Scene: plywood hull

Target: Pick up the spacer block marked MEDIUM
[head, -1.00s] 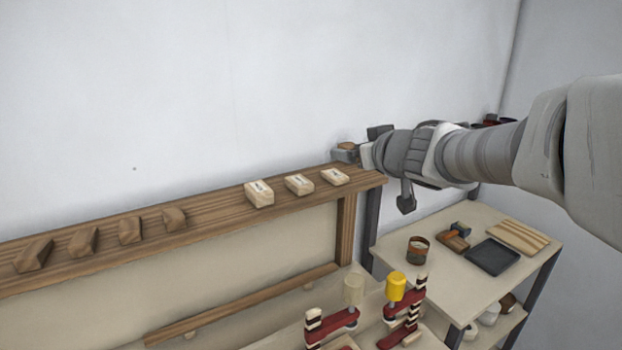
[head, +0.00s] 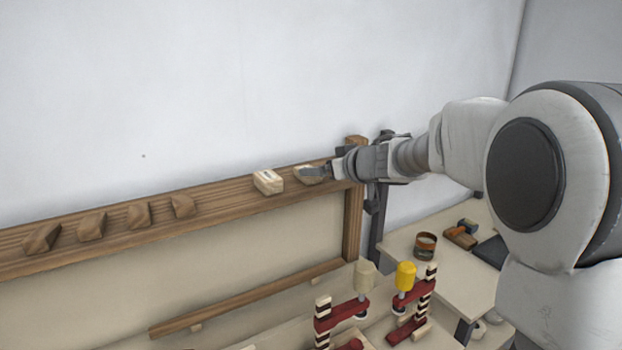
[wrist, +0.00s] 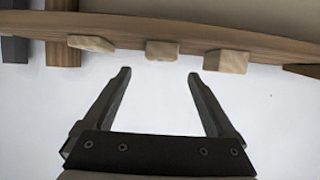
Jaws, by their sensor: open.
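Pale spacer blocks stand in a row on the wooden ledge (head: 220,208). The left pale block (head: 268,182) carries a small dark mark, too small to read. The middle pale block (head: 306,176) is partly covered by my gripper (head: 318,171), and the right one is hidden in the head view. In the wrist view all three show: one block (wrist: 91,43), a middle block (wrist: 163,50) and another block (wrist: 226,61). I cannot tell which is marked MEDIUM. My gripper (wrist: 159,73) is open and empty, its fingertips pointing at the middle block, apart from it.
Several darker wooden blocks (head: 140,215) stand further left on the ledge. A white wall rises behind it. Below are red clamps (head: 342,314), a yellow-topped piece (head: 405,276) and a side table (head: 400,250) with a tin (head: 425,246).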

